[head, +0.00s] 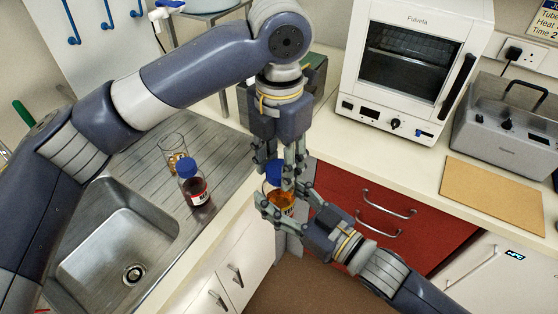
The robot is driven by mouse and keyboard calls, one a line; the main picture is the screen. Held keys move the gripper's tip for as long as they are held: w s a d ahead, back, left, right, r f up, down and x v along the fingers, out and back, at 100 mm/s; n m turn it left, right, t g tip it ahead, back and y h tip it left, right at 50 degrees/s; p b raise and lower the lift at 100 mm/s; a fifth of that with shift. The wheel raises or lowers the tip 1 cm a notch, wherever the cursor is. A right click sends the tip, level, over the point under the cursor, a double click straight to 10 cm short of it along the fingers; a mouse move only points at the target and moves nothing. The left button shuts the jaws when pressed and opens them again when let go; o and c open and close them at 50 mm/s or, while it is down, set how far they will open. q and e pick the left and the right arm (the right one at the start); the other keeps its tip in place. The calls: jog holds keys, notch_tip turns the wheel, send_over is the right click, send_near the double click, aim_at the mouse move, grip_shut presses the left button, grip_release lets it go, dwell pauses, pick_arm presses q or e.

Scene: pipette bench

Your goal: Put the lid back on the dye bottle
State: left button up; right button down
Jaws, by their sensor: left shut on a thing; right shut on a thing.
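A bottle of orange liquid (280,200), which I take to be the dye bottle, is held upright in the air in front of the counter. My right gripper (283,203) comes from the lower right and is shut on its body. The blue lid (272,174) is at the top of this bottle, between the fingers of my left gripper (279,178), which points straight down and is shut on it. The fingers hide much of the lid and the bottle neck, so I cannot tell whether the lid is seated or just above the neck.
A second, dark bottle (193,184) with a blue cap and a glass beaker (174,150) stand on the sink's drainer (139,160). A white oven (412,70), a grey bath (508,125) and a tan board (492,192) are on the right counter.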

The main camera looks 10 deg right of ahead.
pick_arm(q)
jog(key=m, duration=0.4)
jog(key=shift+w+m, duration=0.1)
jog(key=shift+m, duration=0.2)
jog(key=o, duration=0.7)
jog(key=shift+o, duration=0.2)
jog(key=shift+r, duration=2.3)
jog(key=shift+c, duration=0.3)
